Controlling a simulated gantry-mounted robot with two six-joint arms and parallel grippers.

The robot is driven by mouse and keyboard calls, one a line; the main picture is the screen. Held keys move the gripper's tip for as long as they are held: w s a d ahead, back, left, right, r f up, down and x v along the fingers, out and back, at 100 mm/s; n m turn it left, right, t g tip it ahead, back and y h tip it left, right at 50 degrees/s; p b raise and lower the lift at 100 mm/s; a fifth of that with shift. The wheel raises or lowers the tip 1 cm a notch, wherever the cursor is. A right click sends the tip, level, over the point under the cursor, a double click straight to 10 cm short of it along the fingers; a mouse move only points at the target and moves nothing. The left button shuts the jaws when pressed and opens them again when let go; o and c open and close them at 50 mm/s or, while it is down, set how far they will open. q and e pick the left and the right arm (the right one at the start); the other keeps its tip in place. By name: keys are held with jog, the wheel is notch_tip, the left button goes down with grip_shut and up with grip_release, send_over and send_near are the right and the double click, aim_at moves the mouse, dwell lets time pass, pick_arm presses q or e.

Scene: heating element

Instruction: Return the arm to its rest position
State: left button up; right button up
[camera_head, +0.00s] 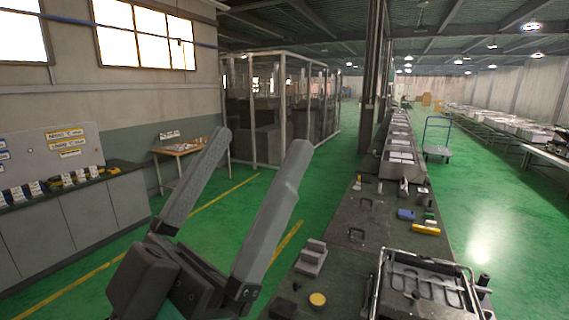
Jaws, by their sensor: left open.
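My left gripper (250,172) is large in the foreground, left of the middle of the head view. Its two long grey fingers point up and stand wide apart, with nothing between them. It is raised in front of the green floor, to the left of the dark workbench (345,262), and touches nothing that I can see. My right gripper does not show. A metal frame with a dark plate inside (425,285) sits at the near right end of the bench, partly cut off by the lower edge.
A grey stepped block (311,258) and a round yellow-topped piece (317,300) are on the bench near the gripper. A yellow item (426,230) and a blue item (406,214) lie farther back. A blue cart (437,150) stands on open green floor at right.

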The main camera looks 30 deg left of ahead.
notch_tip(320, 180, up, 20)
jog(key=p, duration=1.9)
